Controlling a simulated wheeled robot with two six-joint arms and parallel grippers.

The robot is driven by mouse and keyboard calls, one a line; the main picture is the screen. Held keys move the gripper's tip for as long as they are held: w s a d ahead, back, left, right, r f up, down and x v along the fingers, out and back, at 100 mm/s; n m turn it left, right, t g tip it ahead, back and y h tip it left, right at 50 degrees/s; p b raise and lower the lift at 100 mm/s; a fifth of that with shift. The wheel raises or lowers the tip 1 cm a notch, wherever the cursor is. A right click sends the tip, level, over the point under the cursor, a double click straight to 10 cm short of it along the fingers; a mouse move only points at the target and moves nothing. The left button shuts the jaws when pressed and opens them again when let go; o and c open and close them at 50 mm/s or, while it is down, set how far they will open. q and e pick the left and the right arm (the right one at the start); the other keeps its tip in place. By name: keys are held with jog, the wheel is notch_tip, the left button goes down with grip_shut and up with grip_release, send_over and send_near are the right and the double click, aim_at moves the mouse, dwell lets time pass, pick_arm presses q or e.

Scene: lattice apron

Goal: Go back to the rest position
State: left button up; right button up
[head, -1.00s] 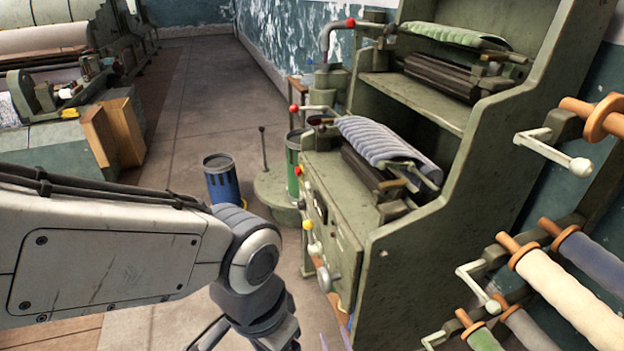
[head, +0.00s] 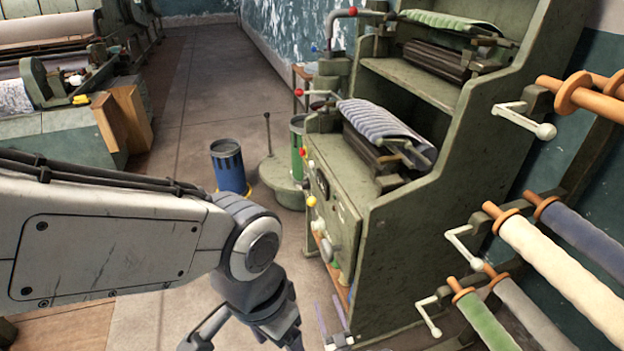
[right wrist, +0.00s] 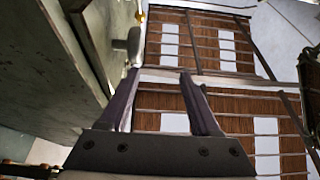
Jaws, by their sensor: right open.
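A large white arm link of mine crosses the left of the head view and hides part of the floor.
The green machine (head: 410,240) with padded rollers stands close by. Rods with rolls (head: 555,265) project at right. A blue bin (head: 228,165) stands on the floor. The aisle (head: 215,90) is open. Brown slatted panels (right wrist: 212,50) show in the right wrist view.

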jog(key=w+a+r+g+p, duration=0.1)
jog(key=w+a+r+g, duration=0.2)
jog(key=w+a+r, duration=0.45)
jog(key=w+a+r+g+p, duration=0.15)
jog(key=w+a+r, duration=0.35)
jog(key=w, duration=0.6)
jog(key=s+a+r+n+g+h+p, duration=0.1)
jog(key=a+r+g, duration=0.2)
jog(key=r, duration=0.5)
jog(key=s+a+r+g+h, duration=0.1)
jog(key=a+r+g, duration=0.25)
jog(key=r, duration=0.55)
jog(key=s+d+r+n+g+h+p, duration=0.1)
jog(key=s+d+r+g, duration=0.15)
jog(key=s+r, duration=0.55)
jog(key=s+d+r+g+h+p, duration=0.1)
jog(key=s+d+r+g, duration=0.15)
jog(key=s+r, duration=0.6)
jog(key=s+d+r+g, duration=0.1)
jog(key=s+d, duration=0.3)
jog(key=s, duration=0.5)
jog(key=s+d+r+n+g+h+p, duration=0.1)
jog(key=s+d, duration=0.4)
jog(key=s, duration=0.5)
jog(key=s+d+r+g+h, duration=0.1)
jog(key=s+d+g, duration=0.2)
jog(key=s, duration=0.7)
jog(key=shift+d+r+p, duration=0.25)
jog(key=shift+d+p, duration=0.15)
jog(key=shift+d, duration=0.65)
